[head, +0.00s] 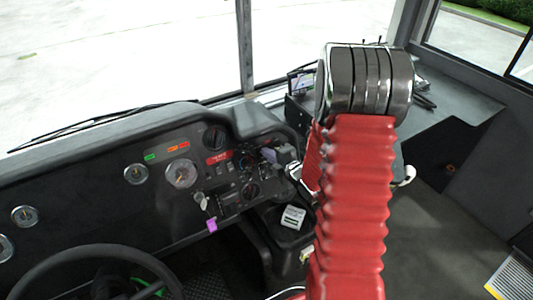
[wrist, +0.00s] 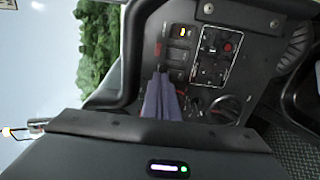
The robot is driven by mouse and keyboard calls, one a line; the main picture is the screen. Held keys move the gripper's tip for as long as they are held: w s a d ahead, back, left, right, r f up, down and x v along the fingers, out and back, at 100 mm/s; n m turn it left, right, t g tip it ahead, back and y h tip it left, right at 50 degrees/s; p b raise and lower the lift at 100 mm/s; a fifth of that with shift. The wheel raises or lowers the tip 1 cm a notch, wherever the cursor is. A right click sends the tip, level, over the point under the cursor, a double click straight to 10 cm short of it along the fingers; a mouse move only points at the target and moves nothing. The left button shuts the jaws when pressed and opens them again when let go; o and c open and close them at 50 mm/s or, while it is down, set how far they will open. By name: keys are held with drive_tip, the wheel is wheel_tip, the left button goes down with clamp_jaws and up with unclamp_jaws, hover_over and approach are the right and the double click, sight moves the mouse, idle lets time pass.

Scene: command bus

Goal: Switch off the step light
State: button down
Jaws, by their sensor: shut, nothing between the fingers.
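My gripper (wrist: 161,76) shows in the wrist view as two lavender fingers pressed together, shut and empty. Their tips lie over the dashboard switch panel (wrist: 262,62), close to the lower end of a short group of rocker switches (wrist: 178,43). One rocker (wrist: 182,29) at the top of the group has a lit amber mark. A red rocker (wrist: 158,48) sits left of it. I cannot read which one is the step light switch, or tell whether the fingertips touch the panel. In the head view, my gripper (head: 284,155) is at the panel's right end, partly hidden by my red-sleeved arm.
A rotary knob (wrist: 226,104) sits right of my fingers in the wrist view. In the head view, a key with a purple tag (head: 211,225) hangs below the dashboard gauges (head: 181,173). The steering wheel (head: 95,258) is at lower left.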

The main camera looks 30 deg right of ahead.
drive_tip(key=v, duration=1.1)
drive_tip(key=shift+r, duration=0.2)
